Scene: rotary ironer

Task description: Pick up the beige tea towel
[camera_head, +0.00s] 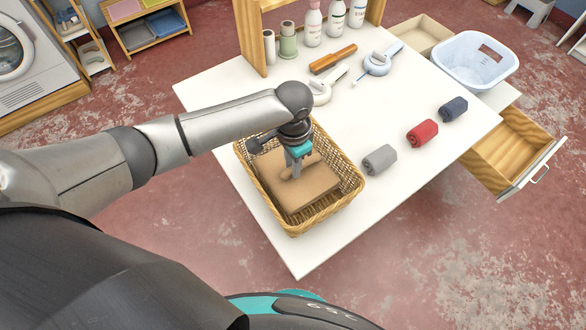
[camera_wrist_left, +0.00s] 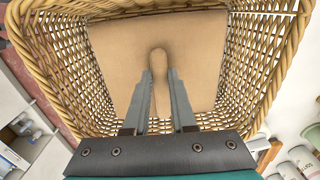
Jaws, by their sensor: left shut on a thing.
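The beige tea towel (camera_head: 300,192) lies folded flat in a wicker basket (camera_head: 350,199) on the white table. In the left wrist view, the towel (camera_wrist_left: 112,58) fills the basket floor, and the basket's woven walls (camera_wrist_left: 62,62) stand around it. My left gripper (camera_head: 293,174) reaches down into the basket from above. In the left wrist view, its two fingers (camera_wrist_left: 160,75) are closed on a raised, pinched fold of the towel. My right gripper is not in view.
Rolled grey (camera_head: 380,159), red (camera_head: 422,132) and navy (camera_head: 453,109) cloths lie right of the basket. Bottles (camera_head: 334,18) and a brown-handled tool (camera_head: 333,59) are behind. The table's front corner is clear.

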